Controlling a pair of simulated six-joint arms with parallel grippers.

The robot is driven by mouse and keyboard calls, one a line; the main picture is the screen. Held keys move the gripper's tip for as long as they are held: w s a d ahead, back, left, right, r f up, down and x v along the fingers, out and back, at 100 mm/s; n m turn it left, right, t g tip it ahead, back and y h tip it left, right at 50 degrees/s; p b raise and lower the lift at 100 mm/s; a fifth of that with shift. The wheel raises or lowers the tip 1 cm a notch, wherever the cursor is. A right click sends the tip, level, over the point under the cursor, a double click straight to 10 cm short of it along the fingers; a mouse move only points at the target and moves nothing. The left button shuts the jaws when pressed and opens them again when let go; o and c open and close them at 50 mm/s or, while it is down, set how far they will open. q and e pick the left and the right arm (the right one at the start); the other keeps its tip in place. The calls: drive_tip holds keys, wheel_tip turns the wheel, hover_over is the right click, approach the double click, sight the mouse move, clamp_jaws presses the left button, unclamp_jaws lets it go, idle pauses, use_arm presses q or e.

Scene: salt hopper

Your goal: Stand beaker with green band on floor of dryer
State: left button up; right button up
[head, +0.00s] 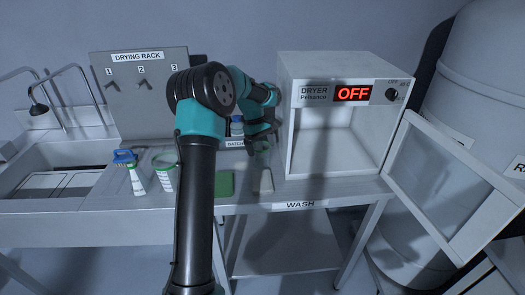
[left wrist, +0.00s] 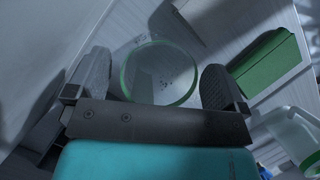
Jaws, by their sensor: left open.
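A clear beaker with a green ring (left wrist: 160,72) sits between the two fingers of my left gripper (left wrist: 155,85) in the left wrist view. The fingers are apart, one on each side of it; I cannot tell if they touch it. My right gripper is not in view.
A drying rack (head: 135,90) stands behind.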

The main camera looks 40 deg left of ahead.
use_arm(q)
drive_tip(key=v, duration=1)
drive_tip(key=shift+r, duration=0.15)
